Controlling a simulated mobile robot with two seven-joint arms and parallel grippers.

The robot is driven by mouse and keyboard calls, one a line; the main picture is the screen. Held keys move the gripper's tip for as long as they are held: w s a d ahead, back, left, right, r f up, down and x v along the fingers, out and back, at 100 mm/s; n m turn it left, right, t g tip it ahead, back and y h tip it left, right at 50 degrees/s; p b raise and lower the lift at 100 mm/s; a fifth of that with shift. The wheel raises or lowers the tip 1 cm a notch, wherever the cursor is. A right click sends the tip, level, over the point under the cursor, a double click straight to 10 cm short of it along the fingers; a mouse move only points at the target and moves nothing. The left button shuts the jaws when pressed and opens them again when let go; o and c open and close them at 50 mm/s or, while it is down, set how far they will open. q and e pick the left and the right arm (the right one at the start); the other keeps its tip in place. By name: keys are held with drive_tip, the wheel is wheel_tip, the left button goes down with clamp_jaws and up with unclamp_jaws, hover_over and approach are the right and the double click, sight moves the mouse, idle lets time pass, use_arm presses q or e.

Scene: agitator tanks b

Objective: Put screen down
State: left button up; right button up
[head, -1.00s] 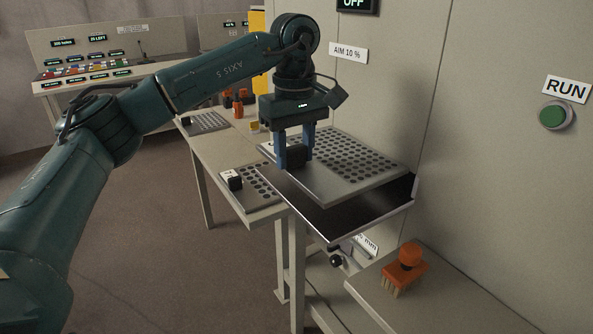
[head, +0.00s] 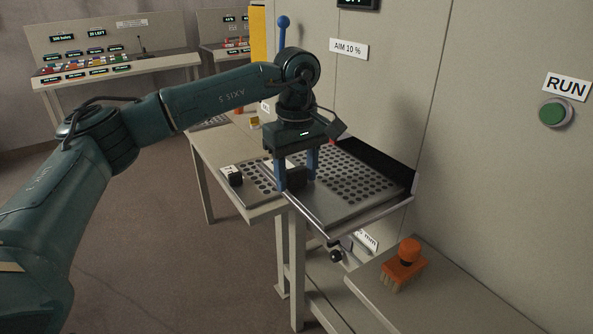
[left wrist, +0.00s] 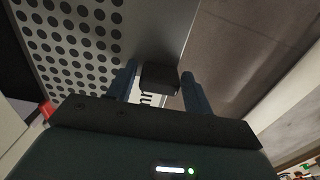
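The screen (head: 345,180) is a grey plate with rows of round holes and a black block handle (head: 297,178) at its near left end. It lies on the dark shaker deck (head: 388,163), shifted toward the near left, so dark deck shows behind it. My left gripper (head: 297,172) has its blue fingers on either side of the handle. In the left wrist view the handle (left wrist: 160,77) stands between the fingers (left wrist: 160,90) with gaps at both sides, so the gripper looks open. The holes also show there. My right gripper is out of view.
Another holed plate with a black handle (head: 235,178) lies on the side table at the left. An orange brush (head: 405,262) rests on the low bench at the right. A green RUN button (head: 555,113) is on the wall panel. Floor at the left is clear.

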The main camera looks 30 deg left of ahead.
use_arm(q)
drive_tip(key=shift+o, duration=1)
drive_tip(key=shift+r, duration=0.25)
wheel_tip(320, 180, up, 12)
drive_tip(key=shift+f, duration=0.1)
